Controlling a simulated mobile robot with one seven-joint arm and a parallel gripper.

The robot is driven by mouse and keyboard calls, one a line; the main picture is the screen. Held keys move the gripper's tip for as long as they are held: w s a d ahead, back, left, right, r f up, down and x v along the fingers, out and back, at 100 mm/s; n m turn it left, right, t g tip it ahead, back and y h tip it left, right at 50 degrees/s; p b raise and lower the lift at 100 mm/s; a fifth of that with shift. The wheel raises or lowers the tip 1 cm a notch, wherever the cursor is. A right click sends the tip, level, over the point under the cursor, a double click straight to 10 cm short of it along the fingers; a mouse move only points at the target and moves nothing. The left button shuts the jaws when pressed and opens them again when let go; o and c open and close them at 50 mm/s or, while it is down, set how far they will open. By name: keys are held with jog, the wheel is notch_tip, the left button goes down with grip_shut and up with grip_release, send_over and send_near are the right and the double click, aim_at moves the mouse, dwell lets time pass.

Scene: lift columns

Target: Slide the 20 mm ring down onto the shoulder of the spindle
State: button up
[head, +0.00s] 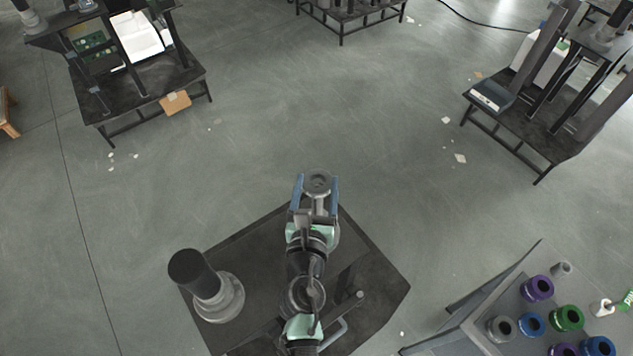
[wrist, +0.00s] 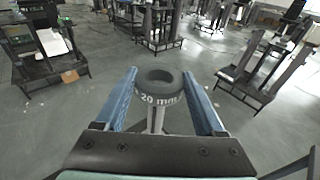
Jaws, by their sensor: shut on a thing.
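My gripper (head: 316,186) is shut on a dark grey ring (wrist: 159,82), with one blue finger on each side of it. The ring also shows in the head view (head: 318,180) between the fingertips, above the floor. In the wrist view its side bears the marking "20 mm" and its hole faces up toward the camera. A lighter grey upright piece (wrist: 156,120) shows just below the ring between the fingers; I cannot tell whether it is part of my gripper or something else. I cannot make out the spindle or its shoulder for certain in either view.
A grey rack (head: 466,338) at lower right carries several purple, blue, green and grey rings. Dark stands with columns stand at upper left (head: 150,90) and upper right (head: 540,140); another stands at the top (head: 345,22). The floor between is mostly clear, with small scraps.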

jog(key=shift+f, duration=0.2)
jog(key=shift+f+b, duration=6.75)
jog(key=shift+b, duration=0.15)
jog(key=o, duration=1.4)
jog(key=shift+o, duration=0.2)
jog(key=shift+s, duration=0.1)
jog(key=s+a+r+b, duration=0.1)
jog(key=s+r, duration=0.1)
jog(key=s, duration=1)
jog(key=shift+s+a+b, duration=0.2)
jog(key=shift+s+b, duration=0.1)
jog(key=shift+b, duration=0.05)
